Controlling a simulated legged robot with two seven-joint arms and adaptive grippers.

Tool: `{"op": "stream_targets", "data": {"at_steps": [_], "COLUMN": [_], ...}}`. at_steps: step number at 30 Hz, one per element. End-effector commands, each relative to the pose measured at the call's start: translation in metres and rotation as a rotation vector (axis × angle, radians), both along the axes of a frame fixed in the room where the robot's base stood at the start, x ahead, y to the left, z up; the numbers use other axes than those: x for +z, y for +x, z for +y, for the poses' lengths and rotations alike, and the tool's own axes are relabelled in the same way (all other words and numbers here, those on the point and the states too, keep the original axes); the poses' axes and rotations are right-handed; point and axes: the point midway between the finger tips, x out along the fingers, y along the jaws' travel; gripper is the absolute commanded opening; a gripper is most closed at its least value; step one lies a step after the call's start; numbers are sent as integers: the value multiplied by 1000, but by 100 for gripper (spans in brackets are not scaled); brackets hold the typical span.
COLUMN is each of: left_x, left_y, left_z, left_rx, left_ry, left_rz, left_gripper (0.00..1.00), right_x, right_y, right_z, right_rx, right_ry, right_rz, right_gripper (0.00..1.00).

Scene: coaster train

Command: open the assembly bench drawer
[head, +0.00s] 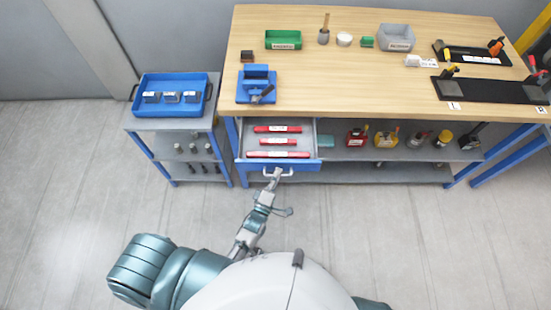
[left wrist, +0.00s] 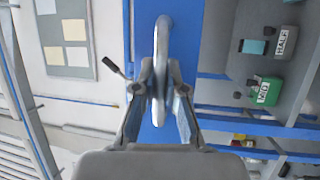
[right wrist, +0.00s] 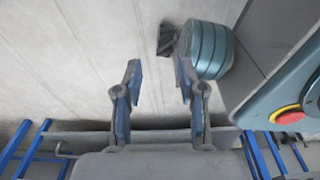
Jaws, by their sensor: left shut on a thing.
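The assembly bench drawer (head: 316,165) is pulled out below the left part of the bench top. Its front is blue with a pale bar handle, and several red items (head: 278,141) lie inside. My left gripper (head: 274,174) is at the drawer's handle. In the left wrist view the fingers of my left gripper (left wrist: 160,100) are closed around the handle (left wrist: 162,45), in front of the blue drawer front (left wrist: 188,40). My right gripper (right wrist: 155,80) shows in the right wrist view with its fingers apart and nothing between them. It is hidden in the head view.
The wooden bench top (head: 330,85) carries bins, a blue vise (head: 256,85) and black tool mats. A side shelf with a blue tray (head: 140,105) stands left of the bench. Bottles (head: 386,138) stand on the shelf right of the drawer. The floor in front is clear.

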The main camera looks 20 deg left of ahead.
Motion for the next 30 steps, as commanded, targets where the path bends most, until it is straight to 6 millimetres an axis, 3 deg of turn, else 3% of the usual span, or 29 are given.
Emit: {"op": "stream_targets", "data": {"at_steps": [1,7,21,22,25,30], "left_x": [-3,-4,-5,-5,-5,-3], "left_y": [-9,-26,-31,-31,-30,-30], "left_z": [-8,-13,-15,-15,-14,-11], "left_rx": [-10,-11,-12,-12,-11,-8], "left_ry": [0,1,1,2,1,-1], "left_rz": [16,15,14,14,13,7], "left_gripper": [0,0,0,13,37,37], "right_x": [0,-3,-4,-4,-4,-4], "right_y": [-6,-22,-26,-26,-26,-26], "right_z": [-1,-4,-3,-3,-2,-2], "right_rx": [1,3,4,3,3,2], "right_ry": [-1,-2,-4,-4,-3,-3], "right_rz": [5,12,12,12,12,12], "right_gripper": [40,40,40,40,40,40]}}
